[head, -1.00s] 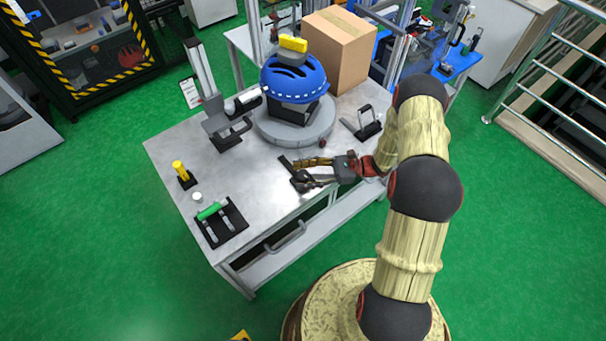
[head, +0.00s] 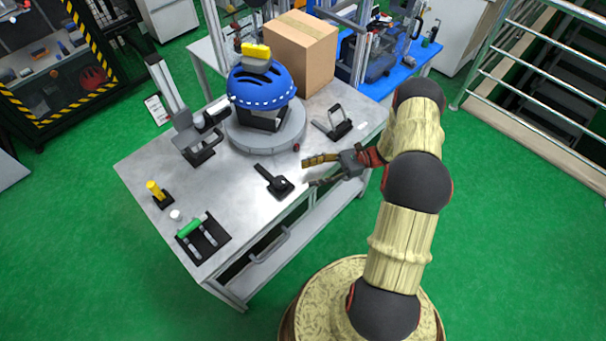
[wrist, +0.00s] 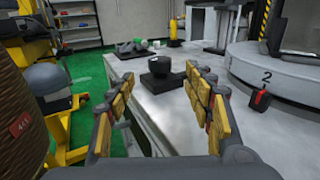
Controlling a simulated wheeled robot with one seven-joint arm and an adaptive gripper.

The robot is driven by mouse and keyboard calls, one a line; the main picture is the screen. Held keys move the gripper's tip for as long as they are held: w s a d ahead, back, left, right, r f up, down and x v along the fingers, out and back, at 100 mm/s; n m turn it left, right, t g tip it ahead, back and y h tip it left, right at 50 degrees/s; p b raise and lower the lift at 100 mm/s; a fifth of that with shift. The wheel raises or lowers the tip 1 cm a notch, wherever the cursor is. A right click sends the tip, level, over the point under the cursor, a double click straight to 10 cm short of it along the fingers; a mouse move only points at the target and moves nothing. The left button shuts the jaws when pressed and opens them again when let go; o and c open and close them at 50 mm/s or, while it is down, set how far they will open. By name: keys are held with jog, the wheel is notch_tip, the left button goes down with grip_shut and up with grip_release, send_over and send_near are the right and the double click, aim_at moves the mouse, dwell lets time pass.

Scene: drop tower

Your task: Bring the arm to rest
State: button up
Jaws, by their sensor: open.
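My gripper (head: 312,172) is open and empty. It hangs at the right front edge of the metal table (head: 150,158), with its fingers pointing left toward a small black lever device (head: 275,183). The fingers are apart from that device. In the wrist view my open gripper (wrist: 155,105) faces along the table edge, and the black device (wrist: 163,72) stands beyond the fingertips. My arm comes from the lower right and bends over the table's right side.
A blue helmet (head: 262,86) with a yellow block (head: 256,51) on top stands on a round grey base (head: 240,138). A cardboard box (head: 302,50) stands behind. A green-handled device (head: 190,228) and yellow post (head: 154,188) are at front left. A railing (head: 500,55) is at right.

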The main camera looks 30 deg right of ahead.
jog(key=shift+d, duration=0.35)
dwell(0.3)
jog(key=s+a+r+n+g+h, duration=0.3)
jog(key=a+r+n+h, duration=0.2)
jog(key=r, duration=0.5)
jog(key=s+a+r+n+g+h, duration=0.25)
jog(key=a+r+n+h, duration=0.2)
jog(key=r, duration=0.65)
jog(key=s+a+r+n+t+h, duration=0.2)
jog(key=s+r+n+t+h, duration=0.5)
jog(key=s+r+n, duration=0.3)
jog(key=s+r+h, duration=0.1)
jog(key=s+r, duration=0.2)
jog(key=r, duration=0.1)
jog(key=shift+s+a+r+n+t, duration=0.2)
jog(key=shift+s+a+n+t, duration=0.05)
jog(key=shift+s+n+t, duration=0.1)
